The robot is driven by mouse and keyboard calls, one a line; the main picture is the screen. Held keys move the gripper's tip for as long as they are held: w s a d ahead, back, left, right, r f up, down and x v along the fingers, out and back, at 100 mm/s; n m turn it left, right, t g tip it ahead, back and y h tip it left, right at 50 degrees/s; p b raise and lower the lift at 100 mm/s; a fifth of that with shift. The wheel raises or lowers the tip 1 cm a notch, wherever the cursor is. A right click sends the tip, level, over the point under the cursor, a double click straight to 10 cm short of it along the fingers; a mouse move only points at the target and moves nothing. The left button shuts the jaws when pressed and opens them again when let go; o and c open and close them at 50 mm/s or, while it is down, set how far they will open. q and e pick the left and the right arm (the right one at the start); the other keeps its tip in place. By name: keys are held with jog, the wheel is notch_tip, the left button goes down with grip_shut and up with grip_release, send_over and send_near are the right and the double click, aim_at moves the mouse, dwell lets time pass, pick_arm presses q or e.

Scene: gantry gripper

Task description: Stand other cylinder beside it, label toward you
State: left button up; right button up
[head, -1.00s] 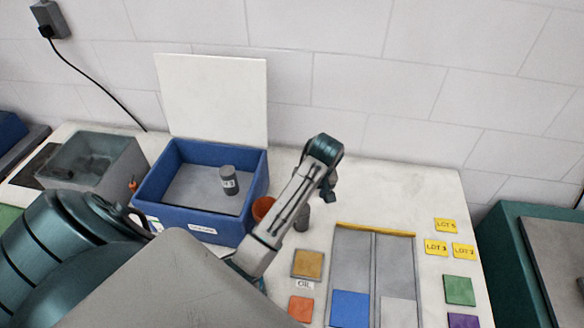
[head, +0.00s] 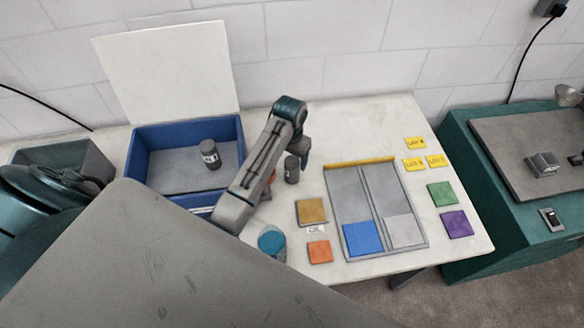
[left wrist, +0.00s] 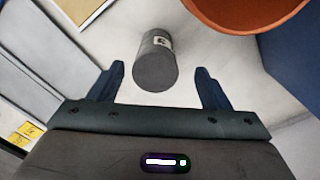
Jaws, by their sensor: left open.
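A dark grey cylinder (head: 209,154) with a white label stands inside the blue bin (head: 229,137), toward its right side. The other grey cylinder (head: 291,169) is on the white table, right of the bin. My left gripper (head: 304,160) is close to this cylinder, its fingers partly hidden by the wrist. In the left wrist view, this cylinder (left wrist: 155,70) appears in the gap between my open fingers (left wrist: 160,85), with clear space on both sides. A pale label with a dark mark shows on its side. My right gripper is not in view.
An orange-brown pot (left wrist: 240,10) is close beside the cylinder, by the bin. A grey divided tray (head: 373,172) with a yellow back edge lies to the right. Coloured tiles and yellow lot cards (head: 415,143) lie around it. A teal bench (head: 462,170) stands farther right.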

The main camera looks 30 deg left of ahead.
pick_arm(q)
jog(key=shift+s+f+p, duration=0.1)
jog(key=shift+f+p, duration=0.3)
jog(key=shift+f, duration=0.15)
jog(key=f, duration=0.1)
jog(key=f+p, duration=0.2)
jog(key=f, duration=0.1)
jog(key=shift+d+f, duration=0.1)
jog(key=shift+d, duration=0.15)
jog(key=shift+f, duration=0.25)
jog(key=c, duration=1.3)
jog(key=shift+c, duration=1.1)
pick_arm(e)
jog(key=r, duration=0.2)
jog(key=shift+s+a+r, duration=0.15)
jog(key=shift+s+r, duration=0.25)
pick_arm(q)
jog(key=shift+w+r, duration=0.1)
jog(key=shift+w, duration=0.1)
